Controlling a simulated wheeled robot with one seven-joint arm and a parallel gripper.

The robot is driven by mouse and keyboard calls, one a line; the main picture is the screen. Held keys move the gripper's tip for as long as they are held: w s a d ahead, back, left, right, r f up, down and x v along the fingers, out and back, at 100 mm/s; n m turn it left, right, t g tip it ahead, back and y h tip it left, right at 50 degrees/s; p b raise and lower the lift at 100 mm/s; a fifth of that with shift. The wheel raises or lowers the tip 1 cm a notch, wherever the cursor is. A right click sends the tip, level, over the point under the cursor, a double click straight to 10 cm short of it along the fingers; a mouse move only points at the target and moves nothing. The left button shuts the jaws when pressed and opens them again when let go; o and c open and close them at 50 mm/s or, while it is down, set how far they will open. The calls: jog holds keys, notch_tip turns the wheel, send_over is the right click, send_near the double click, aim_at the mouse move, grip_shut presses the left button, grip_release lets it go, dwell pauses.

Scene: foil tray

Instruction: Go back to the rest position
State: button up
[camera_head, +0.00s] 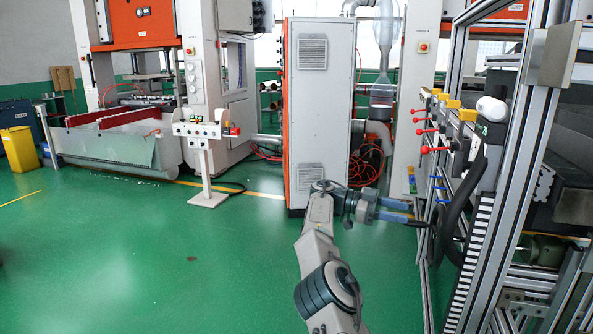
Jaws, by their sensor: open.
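My arm reaches up from the bottom of the head view, with its wrist bent to the right. My gripper (408,212) points right, with its two blue-grey fingers apart and nothing seen between them. The fingertips are close to the left side of the metal-framed machine (520,150), near a black hose (465,205). I cannot tell whether they touch it. No foil tray can be made out.
Red-knobbed levers (422,131) stick out from the machine's frame above my gripper. A tall white and orange cabinet (320,110) stands behind my arm. A control pedestal (207,160) stands to the left. The green floor (150,265) at left is clear.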

jog(key=s+d+r+n+t+y+p, duration=0.1)
jog(key=s+d+n+t+y+p, duration=0.1)
jog(key=s+d+n+y, duration=0.4)
jog(key=s+d+n+t+y+p, duration=0.1)
jog(key=s+d+n+y, duration=0.15)
jog(key=s, duration=0.55)
jog(key=s+a+f+n+t+y+p, duration=0.1)
jog(key=s+a+n+t+y+p, duration=0.1)
jog(key=s+a+n, duration=0.5)
jog(key=s+a+f+n+t+y+p, duration=0.1)
jog(key=s+a+n+y, duration=0.5)
jog(key=s+a, duration=0.7)
jog(key=s+n+t+p, duration=0.1)
jog(key=s+t, duration=0.1)
jog(key=s, duration=0.3)
jog(key=shift+s+f+n+t+p, duration=0.3)
jog(key=shift+n+t, duration=0.05)
jog(key=shift+t, duration=0.05)
jog(key=shift+a, duration=0.1)
